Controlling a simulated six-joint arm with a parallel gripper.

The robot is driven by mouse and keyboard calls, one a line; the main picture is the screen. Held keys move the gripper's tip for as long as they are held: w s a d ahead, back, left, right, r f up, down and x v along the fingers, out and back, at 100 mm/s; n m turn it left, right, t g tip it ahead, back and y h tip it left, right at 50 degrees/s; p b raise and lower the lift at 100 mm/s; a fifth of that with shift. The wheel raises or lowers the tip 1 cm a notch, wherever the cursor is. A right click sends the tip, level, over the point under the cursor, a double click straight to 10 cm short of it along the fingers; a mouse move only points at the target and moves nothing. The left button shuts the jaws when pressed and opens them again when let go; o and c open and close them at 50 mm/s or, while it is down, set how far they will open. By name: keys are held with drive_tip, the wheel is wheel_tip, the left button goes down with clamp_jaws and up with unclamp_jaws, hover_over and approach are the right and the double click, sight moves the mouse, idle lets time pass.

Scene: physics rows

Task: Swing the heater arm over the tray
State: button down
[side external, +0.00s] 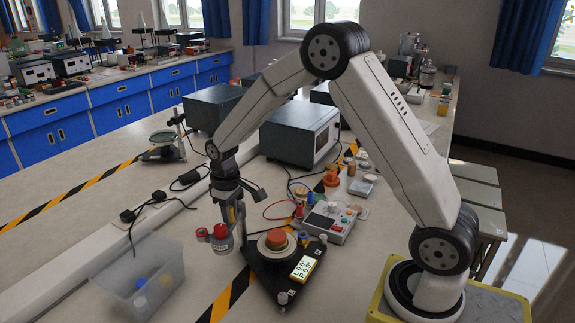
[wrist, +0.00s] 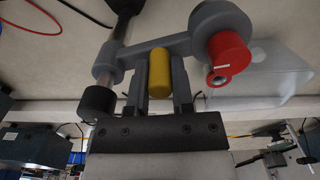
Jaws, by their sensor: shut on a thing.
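The heater arm is a grey bar (wrist: 132,55) running from a metal post (wrist: 122,30) to a round head with a red end (wrist: 229,52). A yellow upright handle (wrist: 159,72) stands on the bar. My gripper (wrist: 158,88) is shut on this handle, with one finger on each side. In the side view my gripper (side external: 236,212) points down, and the red-ended head (side external: 219,232) is just left of it. A clear plastic tray (side external: 118,281) with blue and yellow items inside stands to the lower left of the head. It also shows behind the head in the wrist view (wrist: 275,82).
A black three-cornered base (side external: 262,277) with a red-orange round top (side external: 277,239) and a lit display (side external: 304,268) is close right of my gripper. A control box (side external: 328,222) with cables and a large grey instrument (side external: 300,135) stand behind. A pale raised strip crosses the bench.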

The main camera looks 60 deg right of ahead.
drive_tip(key=shift+s, duration=0.1)
drive_tip(key=s+d+n, duration=0.4)
drive_tip(key=d+n, duration=0.1)
drive_tip(key=n, duration=1)
drive_tip(key=shift+d, duration=0.25)
idle(0.5)
drive_tip(key=shift+c, duration=2.4)
unclamp_jaws()
drive_tip(key=shift+r, duration=0.15)
wheel_tip(320, 180, up, 8)
drive_tip(key=shift+f, duration=0.25)
